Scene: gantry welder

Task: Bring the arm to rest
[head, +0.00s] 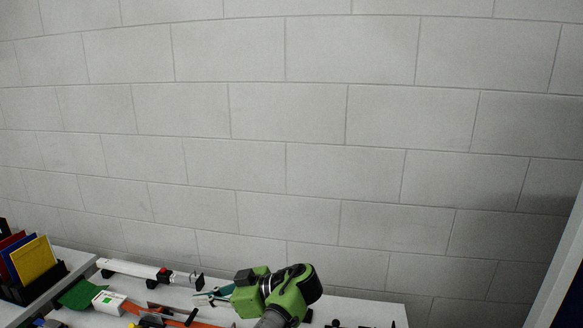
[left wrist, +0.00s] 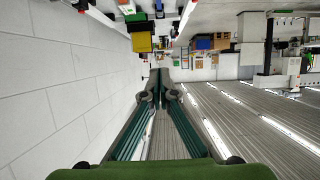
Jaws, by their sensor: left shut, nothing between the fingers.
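My left gripper (head: 213,294) shows at the bottom middle of the head view, its teal fingers pointing left from the green wrist. It is over or near the white worktop (head: 368,311); its exact height above it is hard to tell. In the left wrist view the two teal fingers meet at their tips (left wrist: 160,82), shut with nothing between them. My right gripper is in neither view.
A white bar-like device (head: 135,269) lies just left of the fingers. A white box (head: 109,303), a green piece (head: 79,294) and yellow, blue and red upright panels (head: 33,260) are further left. A block wall (head: 290,120) stands behind the worktop.

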